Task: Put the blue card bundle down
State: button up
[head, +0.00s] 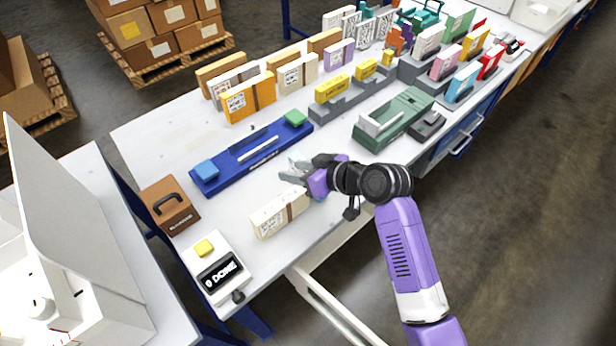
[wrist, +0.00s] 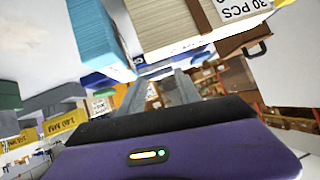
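The blue card bundle (wrist: 93,38) shows in the wrist view as a light-blue stack just beyond my fingertips, to the left. Its white printed end faces my fingers. In the head view my gripper (head: 292,171) hides most of it. My gripper is low over the front middle of the table, and its two grey fingers (wrist: 161,92) stand apart with a gap between them. I see no bundle filling that gap. Whether a finger touches the blue bundle I cannot tell.
A cream bundle with a brown band (head: 279,214) stands close by, towards the front. A long blue tray (head: 225,168) lies behind. A brown handled box (head: 170,205) and a DONE panel (head: 216,272) are at left. A green tray (head: 410,104) is at right.

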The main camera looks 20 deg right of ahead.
jog(key=s+d+f+t+h, duration=0.1)
jog(key=s+d+t+h, duration=0.15)
jog(key=s+d, duration=0.55)
jog(key=shift+y, duration=0.45)
jog(key=x, duration=0.6)
jog(key=shift+w+a, duration=0.25)
jog(key=shift+w, duration=0.05)
jog(key=shift+w+a+t+p, duration=0.2)
jog(key=shift+w+t+p, duration=0.05)
jog(key=shift+w+p, duration=0.25)
jog(key=shift+p+x, duration=0.4)
jog(key=shift+x, duration=1.8)
jog(key=shift+r, duration=0.1)
grip_shut()
